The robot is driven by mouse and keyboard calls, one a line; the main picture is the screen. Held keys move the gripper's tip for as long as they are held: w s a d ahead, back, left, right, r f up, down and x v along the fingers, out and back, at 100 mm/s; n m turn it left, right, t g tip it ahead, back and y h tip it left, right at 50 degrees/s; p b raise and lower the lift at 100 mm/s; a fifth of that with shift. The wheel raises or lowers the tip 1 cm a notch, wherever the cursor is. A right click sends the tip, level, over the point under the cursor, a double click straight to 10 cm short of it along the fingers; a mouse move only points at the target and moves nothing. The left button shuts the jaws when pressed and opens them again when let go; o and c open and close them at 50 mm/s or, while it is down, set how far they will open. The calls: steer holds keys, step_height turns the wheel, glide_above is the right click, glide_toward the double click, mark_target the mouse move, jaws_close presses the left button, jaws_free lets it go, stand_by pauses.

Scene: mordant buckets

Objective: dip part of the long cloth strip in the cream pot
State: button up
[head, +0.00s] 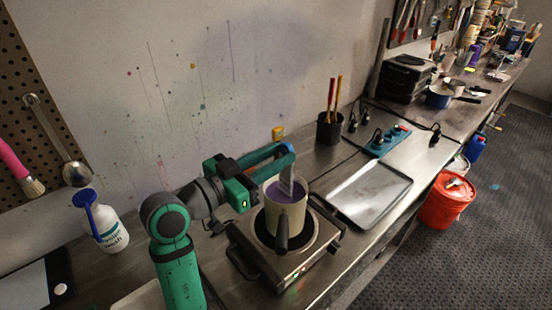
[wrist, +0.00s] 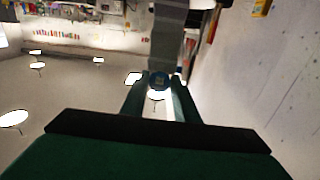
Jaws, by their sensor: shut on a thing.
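The cream pot (head: 271,216) stands upright on a hot plate in the head view, with purple liquid inside and a dark handle facing the camera. My gripper (head: 288,151) is above the pot's far rim, shut on the long grey cloth strip (head: 287,180). The strip hangs down into the pot's mouth, and its lower part appears to meet the purple liquid. How deep it reaches is hidden by the pot wall. In the wrist view, my gripper's fingertips (wrist: 159,83) close on the strip (wrist: 168,38), which runs away from them.
The hot plate (head: 309,264) sits near the bench's front edge. A metal tray (head: 370,192) lies to its right. Behind are a dark cup (head: 329,128) with sticks and a teal power strip (head: 388,142). A white bottle (head: 106,228) stands left. An orange bucket (head: 446,203) is on the floor.

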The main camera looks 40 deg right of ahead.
steer(key=shift+w, duration=0.2)
steer(key=shift+s, duration=0.2)
steer(key=shift+s+a, duration=0.15)
steer(key=shift+a, duration=0.2)
steer(key=shift+s+a+r, duration=0.2)
steer(key=shift+s+r, duration=0.1)
steer(key=shift+r, duration=0.45)
step_height(320, 180, up, 6)
steer(key=shift+f, duration=0.2)
steer(key=shift+w, duration=0.1)
